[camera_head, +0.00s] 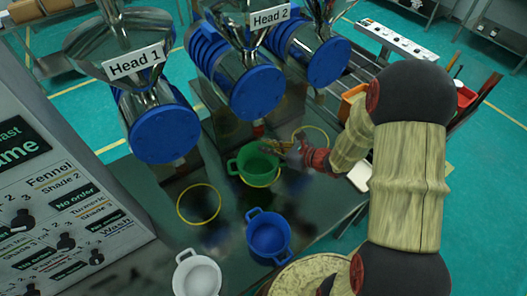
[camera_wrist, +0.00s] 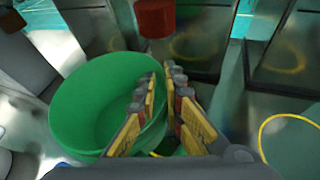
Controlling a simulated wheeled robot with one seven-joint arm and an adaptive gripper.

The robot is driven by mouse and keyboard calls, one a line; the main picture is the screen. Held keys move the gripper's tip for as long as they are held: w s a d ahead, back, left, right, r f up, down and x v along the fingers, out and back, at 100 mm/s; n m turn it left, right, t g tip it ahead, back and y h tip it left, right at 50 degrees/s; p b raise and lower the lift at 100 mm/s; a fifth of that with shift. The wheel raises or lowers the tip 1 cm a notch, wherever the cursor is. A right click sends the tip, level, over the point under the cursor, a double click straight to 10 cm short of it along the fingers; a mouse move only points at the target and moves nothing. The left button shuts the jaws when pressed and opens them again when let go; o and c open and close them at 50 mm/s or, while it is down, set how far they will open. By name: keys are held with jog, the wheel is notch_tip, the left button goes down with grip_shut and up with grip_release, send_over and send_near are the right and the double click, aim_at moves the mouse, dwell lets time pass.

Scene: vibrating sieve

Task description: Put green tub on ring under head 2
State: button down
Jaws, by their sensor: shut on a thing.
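The green tub (camera_head: 252,165) is upright under Head 2 (camera_head: 250,85), in front of its blue round cover. A yellow ring (camera_head: 268,185) shows at the tub's lower right edge; the tub hides the rest of it. I cannot tell whether the tub rests on the surface or hangs just above it. My gripper (camera_head: 284,148) reaches in from the right and is shut on the tub's right side. In the wrist view the fingers (camera_wrist: 160,100) pinch the rim of the green tub (camera_wrist: 95,110).
A red spout (camera_wrist: 155,18) is close beyond the tub. An empty yellow ring (camera_head: 199,204) lies under Head 1, another (camera_head: 311,128) at the right. A blue tub (camera_head: 268,236) and a white tub (camera_head: 197,275) stand nearer. A control panel (camera_head: 50,180) stands at left.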

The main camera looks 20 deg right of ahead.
jog(key=shift+w+d+f+b, duration=0.4)
jog(key=shift+w+f+b, duration=0.25)
jog(key=shift+w+f, duration=0.85)
jog(key=shift+w+d+f+b, duration=0.5)
jog(key=shift+w+f, duration=0.55)
jog(key=shift+f, duration=0.85)
jog(key=shift+w+d+f+b, duration=0.25)
jog(key=shift+w+f+b, duration=0.5)
jog(key=shift+w+f, duration=0.75)
jog(key=shift+s+f, duration=0.2)
jog(key=shift+s, duration=0.05)
jog(key=shift+f, duration=0.15)
jog(key=c, duration=1.9)
grip_release()
